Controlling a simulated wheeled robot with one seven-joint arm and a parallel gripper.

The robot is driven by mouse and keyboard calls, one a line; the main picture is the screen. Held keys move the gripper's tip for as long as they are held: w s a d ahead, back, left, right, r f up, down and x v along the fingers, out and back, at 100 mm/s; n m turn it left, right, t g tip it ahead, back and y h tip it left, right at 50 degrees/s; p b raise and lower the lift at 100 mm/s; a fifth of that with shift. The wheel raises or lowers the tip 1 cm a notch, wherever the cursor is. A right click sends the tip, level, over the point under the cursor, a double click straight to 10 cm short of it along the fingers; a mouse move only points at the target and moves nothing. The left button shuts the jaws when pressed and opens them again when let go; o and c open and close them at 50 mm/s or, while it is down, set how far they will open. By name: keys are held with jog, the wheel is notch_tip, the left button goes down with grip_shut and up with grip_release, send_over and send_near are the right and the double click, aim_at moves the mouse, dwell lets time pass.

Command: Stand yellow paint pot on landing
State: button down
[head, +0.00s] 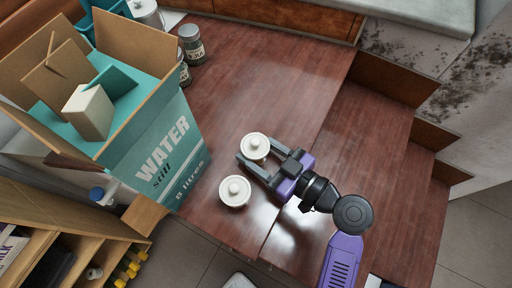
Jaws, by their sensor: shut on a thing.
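My gripper (256,150) reaches in from the lower right and is shut on a round white lidded pot (254,144), with one finger on each side of it. The pot looks upright, at or just above the reddish-brown wooden landing (275,75); I cannot tell whether it touches. A second, similar white pot (235,191) stands on the landing to the lower left of my gripper. Only white lids with knobs show from above, so I see no yellow on either pot.
A large open cardboard water box (165,150) stands at the left. Grey-lidded jars (191,45) stand behind it. Wooden steps (365,150) lie to the right. A shelf (60,225) with yellow-topped items is at lower left. The landing's middle and back are clear.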

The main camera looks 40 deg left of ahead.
jog(key=shift+f, duration=0.15)
jog(key=c, duration=0.6)
grip_release()
jog(key=shift+d+r, duration=0.2)
jog(key=d, duration=0.3)
jog(key=d+r, duration=0.1)
jog(key=d, duration=0.7)
jog(key=shift+w+d+r+b, duration=0.25)
jog(key=shift+w+r+b, duration=0.05)
jog(key=shift+r+b, duration=0.1)
